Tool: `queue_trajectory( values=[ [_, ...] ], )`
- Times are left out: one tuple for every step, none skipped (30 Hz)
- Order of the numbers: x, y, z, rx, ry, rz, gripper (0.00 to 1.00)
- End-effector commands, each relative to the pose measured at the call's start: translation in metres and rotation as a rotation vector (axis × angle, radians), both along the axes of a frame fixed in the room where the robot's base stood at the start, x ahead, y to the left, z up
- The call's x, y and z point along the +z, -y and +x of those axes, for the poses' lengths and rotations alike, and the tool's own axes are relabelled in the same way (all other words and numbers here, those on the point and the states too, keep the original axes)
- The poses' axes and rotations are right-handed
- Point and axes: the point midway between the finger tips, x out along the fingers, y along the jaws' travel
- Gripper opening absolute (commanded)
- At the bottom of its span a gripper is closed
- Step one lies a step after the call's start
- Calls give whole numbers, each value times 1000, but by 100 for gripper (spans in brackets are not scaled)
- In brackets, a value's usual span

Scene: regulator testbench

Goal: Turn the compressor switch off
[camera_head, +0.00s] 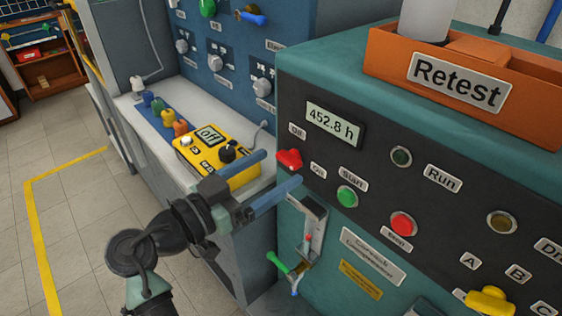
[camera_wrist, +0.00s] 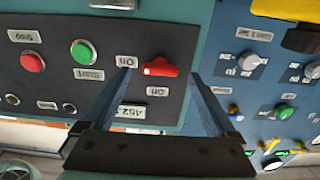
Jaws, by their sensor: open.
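The compressor switch is a red knob (camera_head: 289,159) on the dark front panel of the teal compressor cabinet (camera_head: 335,62), between the "Off" label (camera_head: 297,131) and the "On" label (camera_head: 318,170). In the wrist view, which is upside down, the red knob (camera_wrist: 162,68) has a white mark at its end toward the "On" label (camera_wrist: 126,61). My gripper (camera_head: 280,169) is open, its two blue fingers pointing at the panel. In the wrist view, the knob appears between the fingertips (camera_wrist: 159,75). I cannot tell whether they touch it.
A green start button (camera_head: 347,196) and a red stop button (camera_head: 403,224) sit right of the switch. An hour display (camera_head: 334,123) is above. A yellow meter (camera_head: 215,155) lies on the bench at left. A green-handled valve (camera_head: 277,262) is below my gripper.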

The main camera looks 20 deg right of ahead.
Motion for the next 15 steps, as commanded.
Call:
queue_trajectory(
  values=[
    [0,8,3,-2,0,0,92],
    [0,12,4,-2,0,0,92],
    [0,15,6,-1,1,0,92],
    [1,18,7,0,1,0,92],
    [1,20,8,0,1,-1,92],
    [1,23,8,0,1,0,92],
    [1,24,9,0,1,0,92],
    [0,25,9,0,1,0,92],
    [0,26,9,0,1,0,92],
    [0,26,10,0,1,0,92],
    [0,26,10,1,1,0,92],
    [0,26,10,1,1,0,92],
    [0,26,10,1,1,0,92],
    [0,26,10,1,1,0,92],
    [0,26,10,1,1,0,92]
  ],
)
